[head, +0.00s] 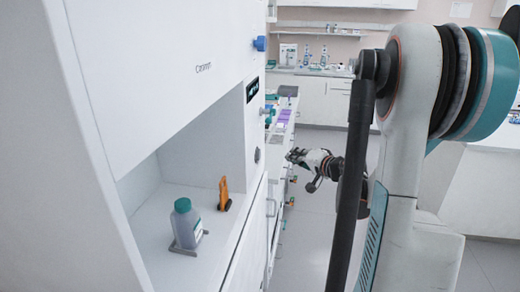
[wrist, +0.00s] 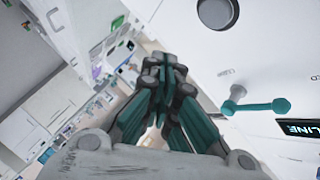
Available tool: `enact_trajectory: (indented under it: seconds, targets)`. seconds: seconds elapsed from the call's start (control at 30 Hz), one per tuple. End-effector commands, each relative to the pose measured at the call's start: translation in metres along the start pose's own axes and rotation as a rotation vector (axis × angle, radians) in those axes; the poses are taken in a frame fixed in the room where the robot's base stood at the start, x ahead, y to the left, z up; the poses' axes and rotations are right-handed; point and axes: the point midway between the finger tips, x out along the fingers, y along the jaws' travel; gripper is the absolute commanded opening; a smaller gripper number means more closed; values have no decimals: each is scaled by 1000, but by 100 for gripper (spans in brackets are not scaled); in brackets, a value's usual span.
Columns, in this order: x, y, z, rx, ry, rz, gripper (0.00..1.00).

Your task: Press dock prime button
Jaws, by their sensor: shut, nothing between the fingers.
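A dark round button-like disc (head: 257,155) sits on the front panel of the white cabinet, below a small dark display (head: 252,90). In the wrist view a grey round disc (wrist: 217,12) shows on a white panel at the top; I cannot tell for certain that it is the dock prime button. My gripper (head: 293,155) is to the right of the panel, its fingers pointing left in the head view. In the wrist view my gripper (wrist: 165,68) has its fingertips together, empty, below and left of the grey disc and apart from it in the picture.
A teal-capped bottle (head: 187,225) stands in a small holder in the cabinet's open recess, beside an orange-and-black item (head: 224,194). A blue knob (head: 260,43) sticks out higher up. A teal handle (wrist: 255,106) projects from the panel. Open floor (head: 305,225) lies right of the cabinet.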

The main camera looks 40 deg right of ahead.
Motion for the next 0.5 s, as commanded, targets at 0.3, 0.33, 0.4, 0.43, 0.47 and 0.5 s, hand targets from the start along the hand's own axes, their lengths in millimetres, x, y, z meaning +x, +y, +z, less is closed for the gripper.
enact_trajectory:
  seconds: [0.3,0.33,0.4,0.43,0.47,0.5]
  targets:
    - [-11,6,-7,1,0,0,0]
    - [-11,7,-7,0,0,0,0]
    - [-11,7,-6,0,0,0,0]
    - [-11,7,-6,0,0,0,0]
    - [-11,7,-6,0,0,0,0]
    - [-11,7,-6,0,0,0,0]
